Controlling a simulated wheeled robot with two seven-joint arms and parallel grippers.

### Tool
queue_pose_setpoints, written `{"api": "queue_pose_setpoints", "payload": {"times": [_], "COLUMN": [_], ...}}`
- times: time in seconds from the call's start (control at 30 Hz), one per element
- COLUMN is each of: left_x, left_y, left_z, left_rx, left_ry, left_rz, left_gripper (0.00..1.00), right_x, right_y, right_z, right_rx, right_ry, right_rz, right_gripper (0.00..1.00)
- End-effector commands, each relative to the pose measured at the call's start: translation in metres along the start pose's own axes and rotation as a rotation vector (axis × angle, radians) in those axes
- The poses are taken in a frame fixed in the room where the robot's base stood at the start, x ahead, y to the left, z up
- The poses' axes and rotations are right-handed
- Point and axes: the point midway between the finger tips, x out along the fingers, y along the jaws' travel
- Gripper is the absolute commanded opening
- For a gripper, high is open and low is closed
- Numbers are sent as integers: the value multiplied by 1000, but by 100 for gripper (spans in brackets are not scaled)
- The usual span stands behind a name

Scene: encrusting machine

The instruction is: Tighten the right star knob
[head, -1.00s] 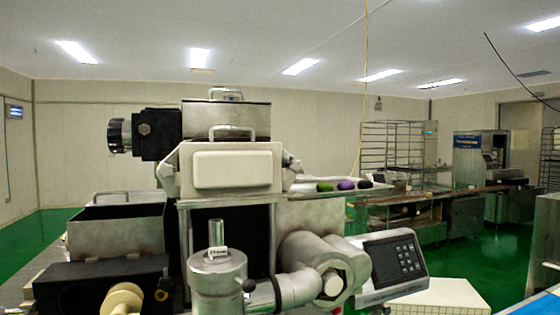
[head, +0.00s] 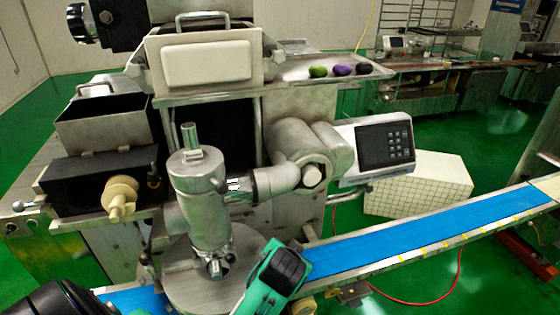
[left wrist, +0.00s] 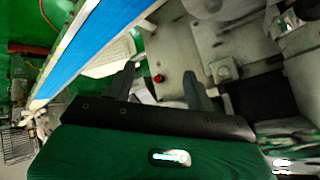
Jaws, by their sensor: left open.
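I cannot make out a star knob for certain. A small black knob (head: 222,187) sits at the right side of the upright metal cylinder (head: 196,205) in the head view, and another dark knob (head: 153,176) is by the black block on the left. In the left wrist view my left gripper (left wrist: 160,72) is open, its two dark fingers apart with nothing held between them. A green and black part of my arm shows at the bottom centre of the head view, in front of the machine; no fingers can be made out there. My right gripper is not recognisable in either view.
The blue conveyor (head: 400,235) runs from the machine to the right. A control panel (head: 384,147) stands beside the bent metal pipe (head: 315,160). A cream knob (head: 120,197) juts out at left. A red button (left wrist: 160,78) shows beyond the fingers. A pale gridded box (head: 425,185) stands behind the conveyor.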

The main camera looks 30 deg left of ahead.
Motion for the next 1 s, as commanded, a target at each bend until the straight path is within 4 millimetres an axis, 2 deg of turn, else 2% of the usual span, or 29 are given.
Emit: {"api": "queue_pose_setpoints", "payload": {"times": [0.03,0.1,0.37,0.47,0.6,0.7,0.8,0.9,1.0], "left_x": [-6,-17,-64,-86,-129,-161,-188,-206,-215], "left_y": [-9,-24,-78,-100,-132,-152,-167,-177,-183], "left_z": [-22,-51,-153,-196,-254,-285,-306,-319,-325], "left_rx": [-14,-35,-126,-164,-228,-273,-309,-333,-346], "left_ry": [30,73,228,295,388,442,481,505,517], "left_rz": [-31,-80,-267,-349,-471,-546,-604,-643,-663], "left_gripper": [55,55,55,55,55,55,55,55,55], "right_x": [-2,-4,-7,-8,-8,-8,-8,-8,-9], "right_y": [3,5,9,9,9,8,7,5,3], "right_z": [-2,-2,-2,-2,-2,-2,-2,-3,-3], "right_rx": [0,0,1,1,1,1,1,2,2], "right_ry": [3,3,2,2,2,2,3,3,3], "right_rz": [3,6,10,10,10,9,7,5,3], "right_gripper": [36,36,36,36,36,36,36,36,36]}}
